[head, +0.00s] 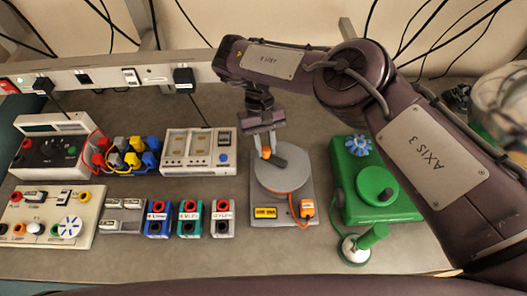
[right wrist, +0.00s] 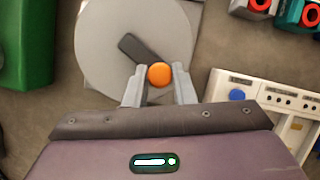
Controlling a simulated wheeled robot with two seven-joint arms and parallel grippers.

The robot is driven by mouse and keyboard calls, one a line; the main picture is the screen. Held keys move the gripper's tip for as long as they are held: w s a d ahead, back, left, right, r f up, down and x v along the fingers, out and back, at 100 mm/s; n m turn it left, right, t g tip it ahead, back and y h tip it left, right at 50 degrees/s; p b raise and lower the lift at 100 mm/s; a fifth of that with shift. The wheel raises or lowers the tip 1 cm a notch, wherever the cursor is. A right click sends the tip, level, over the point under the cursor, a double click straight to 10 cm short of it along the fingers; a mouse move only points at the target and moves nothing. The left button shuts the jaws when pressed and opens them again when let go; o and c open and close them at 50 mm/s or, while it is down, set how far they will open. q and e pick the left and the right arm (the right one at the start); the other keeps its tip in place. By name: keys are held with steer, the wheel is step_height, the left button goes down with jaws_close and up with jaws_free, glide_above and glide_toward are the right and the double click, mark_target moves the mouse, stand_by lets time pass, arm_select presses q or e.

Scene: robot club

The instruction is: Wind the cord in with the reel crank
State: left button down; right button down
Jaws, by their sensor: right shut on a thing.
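The cord reel (head: 280,178) is a grey disc on a grey base, standing in the middle of the bench. Its dark crank arm (right wrist: 137,50) carries an orange knob (right wrist: 159,75). My right gripper (right wrist: 159,84) reaches down from above, with its two grey fingers on either side of the knob, shut on it. In the head view the right gripper (head: 264,148) is at the back part of the disc. An orange plug (head: 307,207) with an orange cord lies at the base's right front, beside a yellow label. My left gripper is not in view.
A green box (head: 375,190) with a blue knob stands right of the reel, with a green-handled crank at its front. Small switch modules (head: 190,219) stand to the left. A white instrument (head: 200,151) is behind them. Bare bench lies along the front.

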steer(key=shift+w+d+m+y, duration=0.25)
steer(key=shift+m+y, duration=0.05)
steer(key=shift+m, duration=0.4)
steer(key=shift+w+d+m+y, duration=0.2)
steer(key=shift+w+m+y, duration=0.1)
steer(key=shift+m, duration=0.4)
steer(key=c, duration=1.2)
jaws_free()
